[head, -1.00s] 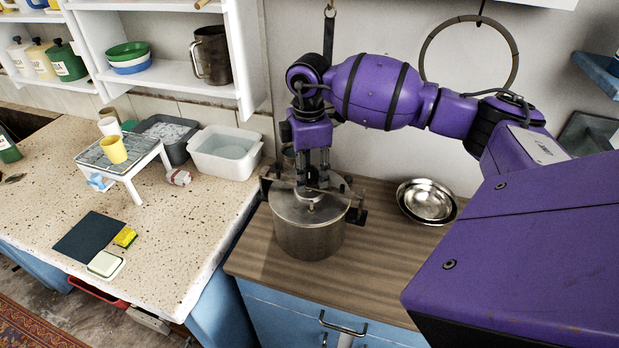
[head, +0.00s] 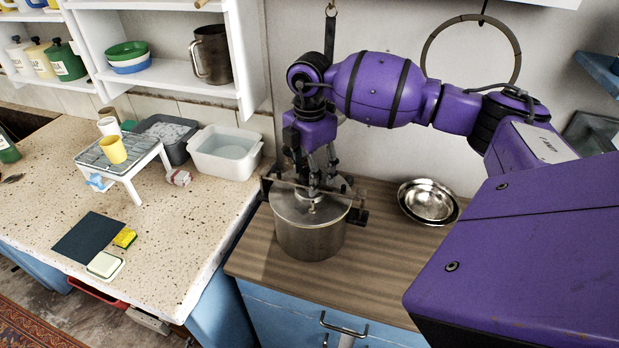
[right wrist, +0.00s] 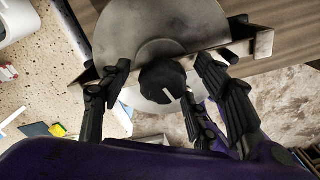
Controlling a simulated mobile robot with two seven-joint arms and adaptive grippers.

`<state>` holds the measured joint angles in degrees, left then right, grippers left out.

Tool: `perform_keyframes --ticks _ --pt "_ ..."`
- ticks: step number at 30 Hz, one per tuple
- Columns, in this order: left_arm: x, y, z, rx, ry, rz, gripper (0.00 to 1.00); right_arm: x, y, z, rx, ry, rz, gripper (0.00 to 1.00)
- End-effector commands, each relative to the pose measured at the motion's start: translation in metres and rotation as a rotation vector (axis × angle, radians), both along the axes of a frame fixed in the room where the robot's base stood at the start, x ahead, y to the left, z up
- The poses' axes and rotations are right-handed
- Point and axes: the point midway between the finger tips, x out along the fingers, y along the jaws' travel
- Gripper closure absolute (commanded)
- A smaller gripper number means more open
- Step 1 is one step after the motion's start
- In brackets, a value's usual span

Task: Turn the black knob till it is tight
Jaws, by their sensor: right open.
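The black knob (right wrist: 163,82) sits at the middle of the metal bar across the pot's lid, and a pale mark shows on its face. In the head view my gripper hides most of it. The steel pot (head: 310,238) stands on the brown wooden worktop, with its crossbar (right wrist: 225,47) spanning the lid. My right gripper (head: 317,187) points down over the lid. In the right wrist view its fingers (right wrist: 160,85) are spread on either side of the knob, open and apart from it. My left gripper is not in view.
Two nested steel bowls (head: 428,202) stand on the worktop to the right of the pot. On the speckled counter at left are a white tub (head: 225,150), a small white rack (head: 130,165) and a yellow sponge (head: 124,237). The worktop in front of the pot is clear.

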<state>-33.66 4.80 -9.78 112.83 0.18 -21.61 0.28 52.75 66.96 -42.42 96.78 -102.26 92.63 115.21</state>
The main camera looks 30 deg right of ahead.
Motion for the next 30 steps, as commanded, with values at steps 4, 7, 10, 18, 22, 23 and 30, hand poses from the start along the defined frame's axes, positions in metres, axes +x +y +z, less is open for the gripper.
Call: perform_keyframes --ticks 4,7,10,18,22,23,30 --pt "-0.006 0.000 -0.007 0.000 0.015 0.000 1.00 0.000 0.000 -0.003 0.001 0.005 0.241 0.44" --pt "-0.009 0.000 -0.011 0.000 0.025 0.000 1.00 0.000 0.000 -0.003 0.000 0.004 0.405 0.44" --pt "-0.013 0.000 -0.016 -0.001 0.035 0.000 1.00 0.000 0.000 -0.003 0.001 0.003 0.570 0.44" --pt "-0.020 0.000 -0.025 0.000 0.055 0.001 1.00 0.000 0.000 -0.002 0.001 0.003 0.899 0.44" --pt "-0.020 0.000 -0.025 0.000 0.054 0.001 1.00 0.000 0.000 -0.001 0.001 0.001 0.922 0.44" --pt "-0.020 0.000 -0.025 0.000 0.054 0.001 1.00 0.000 0.000 0.000 0.001 0.001 0.921 0.44" --pt "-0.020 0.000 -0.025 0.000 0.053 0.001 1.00 0.000 0.000 0.000 0.000 0.000 0.918 0.45"
